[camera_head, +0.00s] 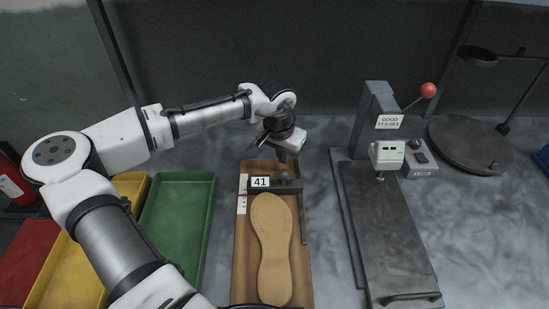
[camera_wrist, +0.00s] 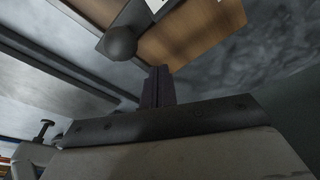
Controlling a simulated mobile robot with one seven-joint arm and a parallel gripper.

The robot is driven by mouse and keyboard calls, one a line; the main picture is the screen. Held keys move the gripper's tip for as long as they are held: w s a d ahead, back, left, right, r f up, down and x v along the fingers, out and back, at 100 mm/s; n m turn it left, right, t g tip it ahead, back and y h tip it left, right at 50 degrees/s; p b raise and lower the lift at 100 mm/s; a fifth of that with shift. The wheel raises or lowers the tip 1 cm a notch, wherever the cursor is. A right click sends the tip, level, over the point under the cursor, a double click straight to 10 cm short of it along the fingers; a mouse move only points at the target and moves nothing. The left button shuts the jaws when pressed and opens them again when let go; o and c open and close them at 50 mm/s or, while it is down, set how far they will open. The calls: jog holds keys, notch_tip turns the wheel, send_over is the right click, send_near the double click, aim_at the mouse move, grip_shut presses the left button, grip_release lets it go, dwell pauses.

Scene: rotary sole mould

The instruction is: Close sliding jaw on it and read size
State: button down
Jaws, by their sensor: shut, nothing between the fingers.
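A tan shoe sole (camera_head: 271,245) lies flat, lengthwise, on a wooden measuring board (camera_head: 240,270). A dark sliding jaw (camera_head: 291,188) crosses the board at the sole's far end; I cannot tell whether it touches the sole. Its round knob (camera_head: 284,176) stands on top and also shows in the wrist view (camera_wrist: 121,42). A white tag reading 41 (camera_head: 261,182) sits at the jaw's left end. My gripper (camera_head: 283,158) is shut and empty, just beyond the knob. In the wrist view its dark fingertips (camera_wrist: 158,74) are together, apart from the knob.
Green (camera_head: 178,235), yellow and red trays stand at the left, under my arm.

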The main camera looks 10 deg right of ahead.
jog(key=shift+w+d+p+v, duration=0.15)
jog(key=shift+p+v, duration=0.15)
jog(key=shift+v, duration=0.55)
jog(key=shift+w+d+p+v, duration=0.1)
jog(key=shift+w+p+v, duration=0.15)
jog(key=shift+v, duration=0.6)
jog(key=shift+w+d+p+v, duration=0.1)
jog(key=shift+p+v, duration=0.25)
jog(key=shift+v, duration=0.5)
jog(key=shift+r, duration=0.1)
